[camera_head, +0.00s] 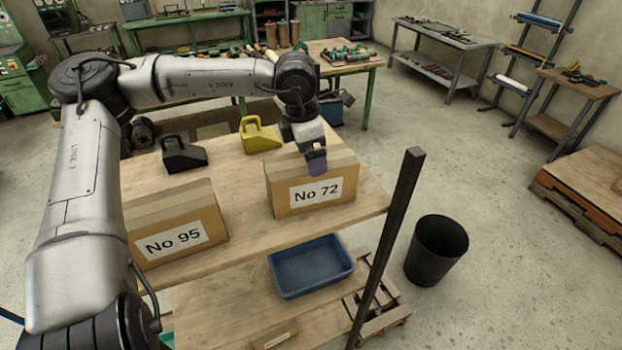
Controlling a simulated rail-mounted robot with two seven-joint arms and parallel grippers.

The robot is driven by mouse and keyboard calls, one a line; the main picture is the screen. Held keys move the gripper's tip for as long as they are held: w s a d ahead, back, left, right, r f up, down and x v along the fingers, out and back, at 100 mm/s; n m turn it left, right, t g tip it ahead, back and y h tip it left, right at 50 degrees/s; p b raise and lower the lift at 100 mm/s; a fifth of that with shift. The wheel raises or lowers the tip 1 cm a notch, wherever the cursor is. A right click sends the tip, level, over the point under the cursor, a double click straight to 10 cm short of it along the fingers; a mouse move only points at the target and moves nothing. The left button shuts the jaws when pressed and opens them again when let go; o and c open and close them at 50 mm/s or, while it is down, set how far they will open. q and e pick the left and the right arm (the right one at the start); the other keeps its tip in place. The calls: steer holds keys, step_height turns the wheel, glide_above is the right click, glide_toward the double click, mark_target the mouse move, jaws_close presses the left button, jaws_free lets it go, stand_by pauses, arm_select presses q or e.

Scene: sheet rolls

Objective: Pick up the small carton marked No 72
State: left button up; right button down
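The small carton marked No 72 (287,199) is a brown box with a white label, upright near the right end of the wooden bench top. My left gripper (316,162) is right at the carton, pointing down. A purple finger overlaps the carton's top front edge, above the label. The other finger is not clearly visible, so I cannot tell whether the gripper is open or shut, or whether it touches the carton. My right gripper is not in view.
A carton marked No 95 (160,218) stands to the left on the same bench (234,180). Behind are a black can (184,155) and a yellow can (258,136). A dark post (388,245) rises at the right corner. A blue tray (311,267) sits on a lower shelf; a black bin (436,250) is on the floor.

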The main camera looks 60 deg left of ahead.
arm_select(q)
steer(key=shift+w+a+f+p, duration=0.15)
steer(key=shift+f+p, duration=0.1)
steer(key=shift+f, duration=0.6)
steer(key=shift+w+d+f+p, duration=0.1)
steer(key=shift+f+p, duration=0.15)
steer(key=shift+f, duration=0.6)
steer(key=shift+w+a+f+p, duration=0.15)
steer(key=shift+f+p, duration=0.1)
steer(key=shift+f, duration=0.6)
steer(key=shift+d, duration=0.1)
steer(key=shift+c, duration=0.5)
steer(key=c, duration=1.2)
steer(key=shift+r, duration=0.1)
steer(key=shift+c, duration=0.5)
steer(key=shift+r, duration=0.1)
